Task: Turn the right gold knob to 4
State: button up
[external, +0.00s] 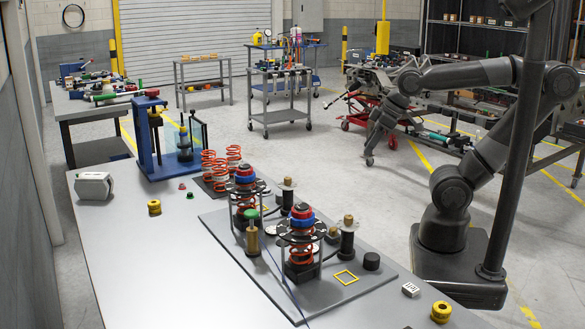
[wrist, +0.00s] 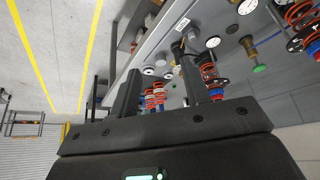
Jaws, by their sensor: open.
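The right gold knob (external: 348,221) stands upright on a dark post at the right of the grey fixture plate (external: 372,284). Another gold-tipped post (external: 287,184) stands farther back. A gold cylinder with a green top (external: 253,234) stands at the plate's left side. My gripper (external: 369,155) hangs pointing down beyond the plate, well apart from the knobs. In the wrist view my gripper (wrist: 157,61) is open with nothing between its fingers. Gold parts and white dials (wrist: 213,42) show at upper right there; I cannot tell which is the right knob, and any number is too small to read.
Two red spring assemblies (external: 301,245) with black discs stand on the plate, close to the knobs. A black puck (external: 371,261) and a yellow frame (external: 346,277) lie at right. The table's left side is mostly clear.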

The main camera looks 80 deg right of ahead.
jog(key=w+a+r+n+g, duration=0.25)
jog(key=w+n, duration=0.25)
jog(key=w, duration=0.7)
jog(key=n+g, duration=0.3)
jog(key=n, duration=0.3)
send_near(288, 178)
notch_tip(288, 178, down, 9)
jog(key=shift+r, duration=0.15)
jog(key=shift+c, duration=0.2)
grip_shut()
